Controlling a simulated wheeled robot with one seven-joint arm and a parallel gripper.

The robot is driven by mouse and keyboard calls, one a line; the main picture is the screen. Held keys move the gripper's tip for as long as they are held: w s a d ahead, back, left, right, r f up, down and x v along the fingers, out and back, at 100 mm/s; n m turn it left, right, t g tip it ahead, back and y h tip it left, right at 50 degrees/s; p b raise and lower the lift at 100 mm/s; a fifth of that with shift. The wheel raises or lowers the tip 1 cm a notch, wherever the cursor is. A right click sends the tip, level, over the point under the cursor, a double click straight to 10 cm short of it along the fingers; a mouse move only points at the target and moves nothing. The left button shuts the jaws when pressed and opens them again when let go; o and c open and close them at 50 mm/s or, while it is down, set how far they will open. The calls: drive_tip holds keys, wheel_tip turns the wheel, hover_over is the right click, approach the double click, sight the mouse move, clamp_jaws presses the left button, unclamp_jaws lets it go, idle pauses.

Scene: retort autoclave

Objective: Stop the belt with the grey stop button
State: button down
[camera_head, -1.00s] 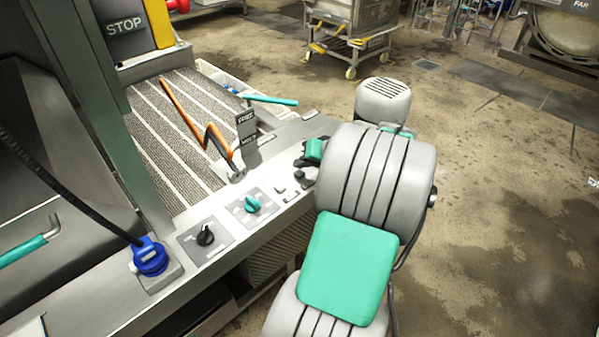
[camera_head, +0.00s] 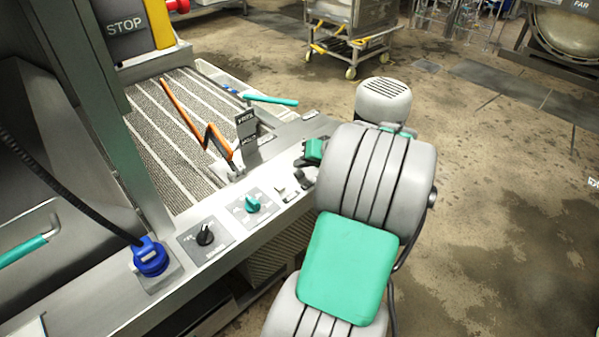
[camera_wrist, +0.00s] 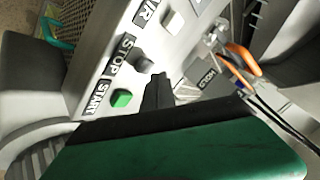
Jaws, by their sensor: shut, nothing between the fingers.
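The control panel carries a grey stop button (camera_wrist: 144,62) beside a STOP label (camera_wrist: 124,52) in the wrist view. A green start button (camera_wrist: 121,98) with a START label sits next to it. My gripper (camera_wrist: 160,80) is shut and empty, with its dark fingertips right by the grey button; I cannot tell whether they touch it. In the head view my gripper (camera_head: 303,176) is over the right end of the panel, where my arm hides most of the buttons. The striped belt (camera_head: 165,135) lies behind the panel.
A white button (camera_wrist: 174,22) sits farther along the panel. A black knob (camera_head: 205,236), a teal knob (camera_head: 252,204) and a blue plug (camera_head: 150,257) are to the left. An orange lever (camera_head: 188,118) stands over the belt. The floor at right is open.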

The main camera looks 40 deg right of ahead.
sight(302, 174)
drive_tip(key=shift+f, duration=0.45)
drive_tip(key=shift+f+b, duration=0.55)
idle(0.7)
drive_tip(key=shift+r+p, duration=0.8)
drive_tip(key=shift+r, duration=0.2)
wheel_tip(302, 174, up, 5)
drive_tip(key=p, duration=0.4)
drive_tip(key=shift+r, duration=0.1)
idle(0.4)
